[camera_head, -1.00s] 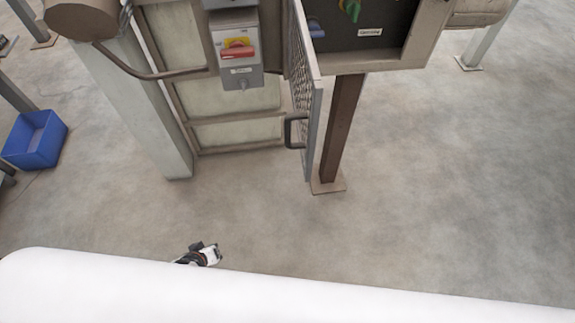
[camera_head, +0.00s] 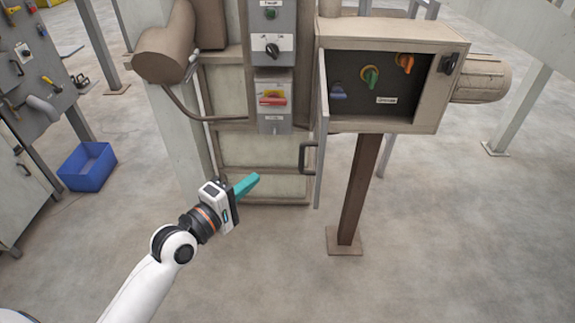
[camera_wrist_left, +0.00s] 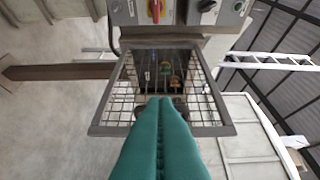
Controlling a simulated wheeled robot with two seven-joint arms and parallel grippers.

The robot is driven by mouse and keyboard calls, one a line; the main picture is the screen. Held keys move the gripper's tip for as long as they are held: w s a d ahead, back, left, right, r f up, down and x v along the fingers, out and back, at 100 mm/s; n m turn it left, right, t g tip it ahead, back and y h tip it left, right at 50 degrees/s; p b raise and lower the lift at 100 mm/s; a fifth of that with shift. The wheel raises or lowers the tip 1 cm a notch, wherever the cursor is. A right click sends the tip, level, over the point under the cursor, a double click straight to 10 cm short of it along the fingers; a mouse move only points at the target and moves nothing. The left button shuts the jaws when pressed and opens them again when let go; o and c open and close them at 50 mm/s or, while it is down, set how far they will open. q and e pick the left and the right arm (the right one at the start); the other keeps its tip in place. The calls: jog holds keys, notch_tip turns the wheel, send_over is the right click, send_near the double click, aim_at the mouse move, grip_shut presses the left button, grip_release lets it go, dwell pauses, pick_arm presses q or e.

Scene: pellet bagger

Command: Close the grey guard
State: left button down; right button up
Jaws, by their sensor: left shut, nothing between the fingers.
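The grey guard (camera_head: 321,140) is a mesh panel in a grey frame. It stands swung open at the left side of the box opening, seen nearly edge-on in the head view. Its dark handle (camera_head: 308,157) sticks out to the left. My left gripper (camera_head: 252,181), with teal fingers, is shut and empty, left of the handle and lower in the picture, apart from it. In the left wrist view the guard (camera_wrist_left: 222,129) shows behind the shut fingers (camera_wrist_left: 165,102), which hide part of it. My right gripper is in neither view.
The beige box (camera_head: 395,38) holds green, orange and blue knobs. A brown post (camera_head: 362,190) stands under it. A grey switch panel (camera_head: 272,95) with a red handle is left of the guard. A blue bin (camera_head: 88,166) sits at left. The floor in front is clear.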

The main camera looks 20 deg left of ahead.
pick_arm(q)
jog(key=w+d+p, duration=0.3)
jog(key=w+d, duration=0.3)
jog(key=w, duration=0.1)
jog(key=shift+w, duration=0.35)
